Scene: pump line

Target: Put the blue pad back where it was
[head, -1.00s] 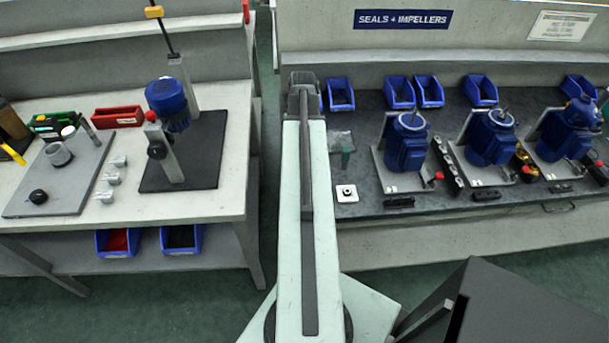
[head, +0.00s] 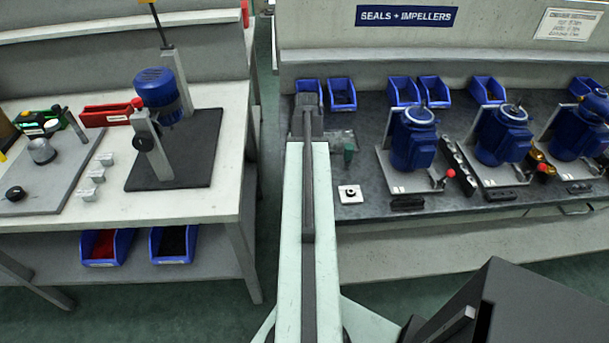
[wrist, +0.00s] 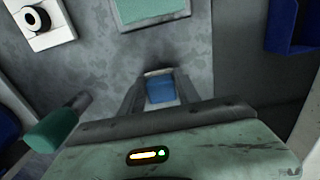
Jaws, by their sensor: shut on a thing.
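In the wrist view my gripper (wrist: 160,82) is shut on a small blue block-like pad (wrist: 160,89), which has a pale strip along its far edge. The pad sits between the two grey fingers, over a mottled grey surface. I cannot tell whether it touches that surface. A teal rectangle with a pale border (wrist: 150,9) lies beyond the fingertips, apart from the pad. In the head view my arm reaches up to the dark right-hand bench (head: 370,215). The fingers and the blue pad are hidden there behind the arm's end.
A white square plate with a black ring (wrist: 35,19) is at the wrist view's upper left; it also shows in the head view (head: 350,194). A green-ended tool (wrist: 55,125) stands left of my gripper. Blue bins (head: 342,93) and blue motors (head: 413,140) line the bench.

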